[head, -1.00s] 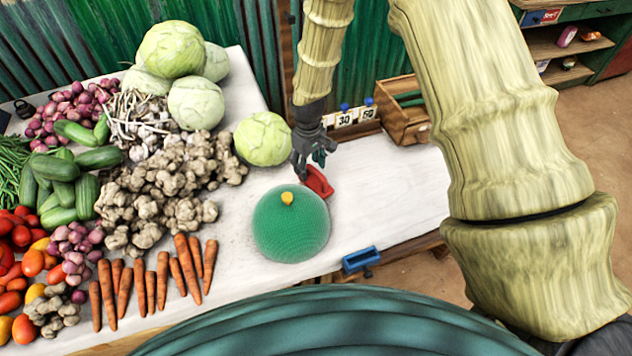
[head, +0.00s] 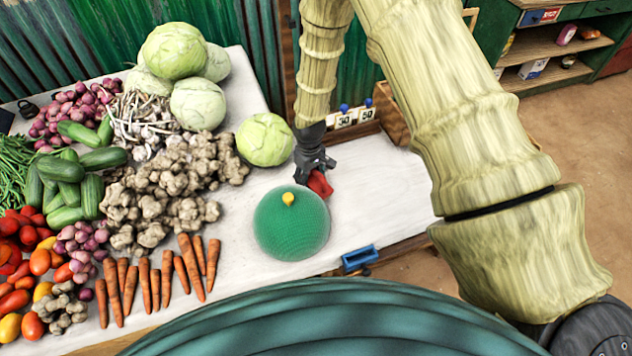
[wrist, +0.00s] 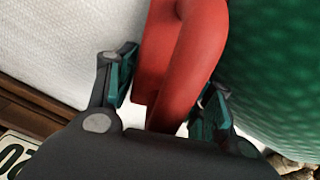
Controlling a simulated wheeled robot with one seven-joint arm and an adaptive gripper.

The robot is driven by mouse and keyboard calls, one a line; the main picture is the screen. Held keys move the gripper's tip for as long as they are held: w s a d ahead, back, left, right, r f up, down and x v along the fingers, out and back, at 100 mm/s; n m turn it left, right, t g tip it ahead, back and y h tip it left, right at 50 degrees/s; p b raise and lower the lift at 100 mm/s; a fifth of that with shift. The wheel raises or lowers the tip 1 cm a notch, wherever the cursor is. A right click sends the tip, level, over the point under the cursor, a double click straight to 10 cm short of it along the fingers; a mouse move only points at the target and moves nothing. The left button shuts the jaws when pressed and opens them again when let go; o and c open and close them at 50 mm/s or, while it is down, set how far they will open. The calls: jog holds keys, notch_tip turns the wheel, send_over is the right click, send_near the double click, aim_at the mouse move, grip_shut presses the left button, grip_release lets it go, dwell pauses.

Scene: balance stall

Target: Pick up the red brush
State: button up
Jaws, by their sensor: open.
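The red brush (head: 319,184) lies on the white tabletop just behind the green dome-shaped thing, partly hidden by my gripper in the head view. My gripper (head: 314,172) reaches down right over it. In the wrist view the red brush (wrist: 180,60) fills the space ahead, its curved handle running between the two spread fingers. My gripper (wrist: 165,95) is open, with one finger on each side of the brush. I cannot tell whether either finger touches it.
The green dome (head: 291,225) with a yellow knob stands close beside the brush. A cabbage (head: 264,139) sits to the left of my gripper. Number cards (head: 345,120) and a wooden box (head: 392,112) are behind. A blue thing (head: 359,258) is at the front edge. The tabletop's right side is clear.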

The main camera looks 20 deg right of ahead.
jog(key=c, duration=0.8)
jog(key=shift+c, duration=0.2)
jog(key=shift+r+b, duration=1.4)
jog(key=shift+r, duration=3.6)
